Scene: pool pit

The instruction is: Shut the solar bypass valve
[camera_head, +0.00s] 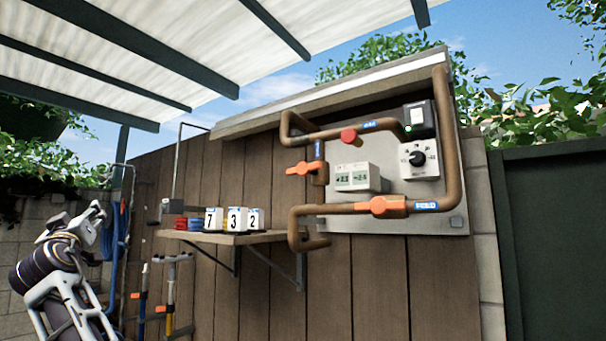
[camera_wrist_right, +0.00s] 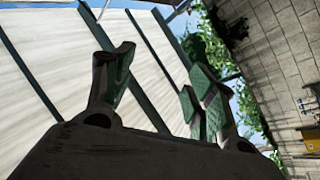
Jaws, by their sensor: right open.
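Copper pipes run over a grey panel (camera_head: 335,222) on a wooden wall. One orange valve handle (camera_head: 300,168) sticks out to the left, across a short vertical pipe. Another orange handle (camera_head: 385,206) lies along the lower horizontal pipe. A round red knob (camera_head: 349,135) sits by the upper pipe. The blue labels are too small to read surely, so I cannot tell which valve is the solar bypass.
A display box (camera_head: 357,177) and a dial (camera_head: 419,158) sit between the pipes. Poles (camera_head: 170,295) and a blue hose (camera_head: 118,240) stand left. A canopy (camera_head: 150,50) hangs above.

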